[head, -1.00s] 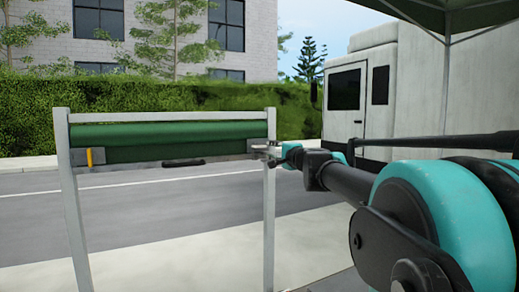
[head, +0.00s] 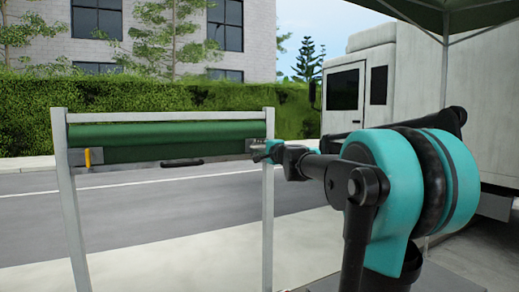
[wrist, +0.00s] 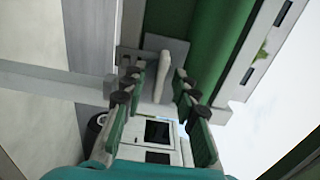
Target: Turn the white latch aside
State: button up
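The white latch (wrist: 163,72) is a short pale lever on a grey plate (wrist: 178,48) in the wrist view. It points down the picture, into the space between my fingers. My gripper (wrist: 155,92) is open, with one finger on each side of the latch; gaps show on both sides, and I cannot tell whether either finger touches it. In the head view my gripper (head: 258,149) is at the right end of the green roll-up shutter (head: 165,138), by the right post. The latch is too small and covered to make out there.
A metal frame (head: 268,215) carries the shutter. A yellow latch (head: 87,157) sits at its left end and a black handle (head: 182,162) at its lower middle. Behind are a road, a hedge and a white truck (head: 345,95). The space below the shutter is open.

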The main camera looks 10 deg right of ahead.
grip_shut()
jog(key=m, duration=1.2)
jog(key=shift+m, duration=0.3)
jog(key=m, duration=0.5)
jog(key=shift+m, duration=0.3)
dwell(0.5)
jog(key=shift+o, duration=0.4)
grip_release()
